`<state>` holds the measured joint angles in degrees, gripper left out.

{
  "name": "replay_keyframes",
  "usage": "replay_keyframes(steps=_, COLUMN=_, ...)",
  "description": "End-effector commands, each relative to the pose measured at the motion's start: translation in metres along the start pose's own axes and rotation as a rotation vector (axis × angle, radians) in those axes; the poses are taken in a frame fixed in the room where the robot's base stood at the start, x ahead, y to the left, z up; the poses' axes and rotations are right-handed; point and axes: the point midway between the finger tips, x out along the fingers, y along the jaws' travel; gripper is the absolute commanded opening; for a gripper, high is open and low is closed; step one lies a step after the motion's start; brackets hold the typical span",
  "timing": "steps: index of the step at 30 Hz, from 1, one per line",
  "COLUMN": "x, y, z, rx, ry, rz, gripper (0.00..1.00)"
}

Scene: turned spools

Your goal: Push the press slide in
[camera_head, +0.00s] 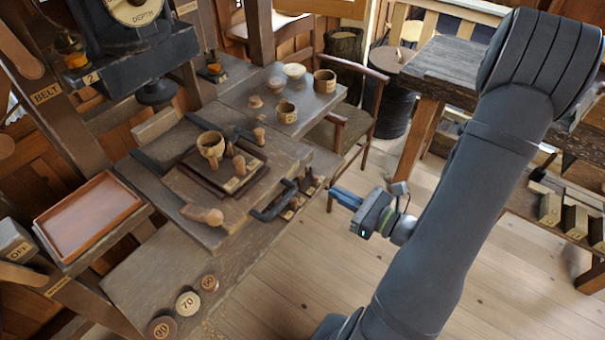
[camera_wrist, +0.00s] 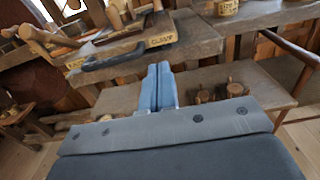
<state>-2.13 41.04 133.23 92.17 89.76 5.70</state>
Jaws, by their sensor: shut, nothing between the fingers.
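A dark U-shaped handle (camera_head: 273,207) sticks out at the bench's front edge. It also shows in the wrist view as a dark handle (camera_wrist: 110,62), left of my fingers. My gripper (camera_head: 343,198) is shut and empty, with its blue fingers together, to the right of the handle and apart from it. In the wrist view my gripper (camera_wrist: 158,70) points toward the bench front near the CLAMP label (camera_wrist: 161,41).
Small turned wooden pieces (camera_wrist: 235,88) stand on a lower ledge right of my fingers. The press head (camera_head: 150,60) with a dial overhangs the bench's back left. A red-brown tray (camera_head: 90,217) lies at left. A wooden chair (camera_head: 362,115) stands behind. Open floor lies below my gripper.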

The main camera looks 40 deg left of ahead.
Motion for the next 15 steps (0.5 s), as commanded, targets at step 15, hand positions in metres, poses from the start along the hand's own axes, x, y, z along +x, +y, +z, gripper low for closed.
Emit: replay_keyframes(steps=15, x=0.063, y=0.001, z=0.000, rx=-0.001, ry=0.000, rz=0.006, gripper=0.00)
